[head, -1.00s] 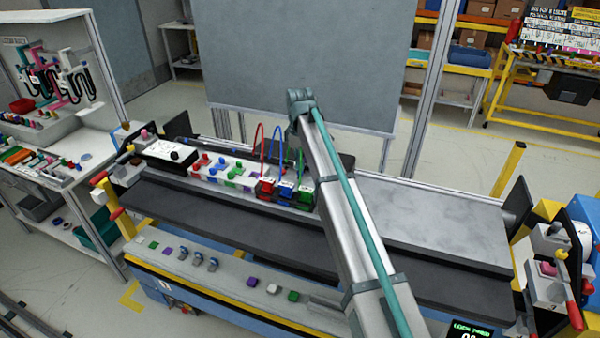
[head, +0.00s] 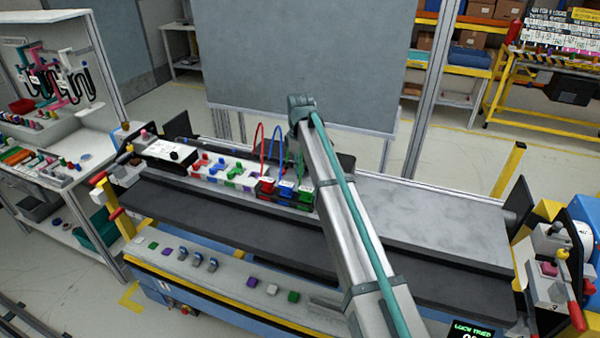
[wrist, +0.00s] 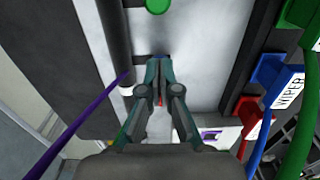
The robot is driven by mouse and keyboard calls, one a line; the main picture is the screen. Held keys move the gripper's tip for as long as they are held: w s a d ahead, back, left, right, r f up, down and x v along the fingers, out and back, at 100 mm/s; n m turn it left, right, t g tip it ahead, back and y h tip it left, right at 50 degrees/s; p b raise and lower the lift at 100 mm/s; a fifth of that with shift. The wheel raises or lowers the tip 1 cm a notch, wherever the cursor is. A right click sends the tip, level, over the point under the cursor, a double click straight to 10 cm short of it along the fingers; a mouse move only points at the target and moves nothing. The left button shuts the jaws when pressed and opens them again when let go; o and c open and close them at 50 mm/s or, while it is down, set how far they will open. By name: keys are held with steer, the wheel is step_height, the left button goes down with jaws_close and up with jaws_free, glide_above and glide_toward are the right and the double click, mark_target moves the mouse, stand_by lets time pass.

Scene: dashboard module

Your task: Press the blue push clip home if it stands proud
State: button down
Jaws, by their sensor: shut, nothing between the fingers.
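My gripper (wrist: 159,66) is shut and empty in the wrist view, its fingertips together over the pale panel (wrist: 195,45). A small sliver of blue, which looks like the blue push clip (wrist: 161,56), shows right at the fingertips. The fingers cover most of it. I cannot tell whether they touch it, or whether it stands proud or flush. In the head view my own arm hides the gripper and this spot.
A green round clip (wrist: 157,5) sits farther up the panel. A purple cable (wrist: 85,130) runs at the left. Red (wrist: 250,115), blue (wrist: 270,72) and green (wrist: 300,14) plugs with cables stand close at the right. The dashboard module (head: 225,180) lies left of my arm.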

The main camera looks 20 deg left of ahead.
steer(key=shift+f, duration=0.25)
steer(key=shift+r+p, duration=1.8)
steer(key=shift+r, duration=1.75)
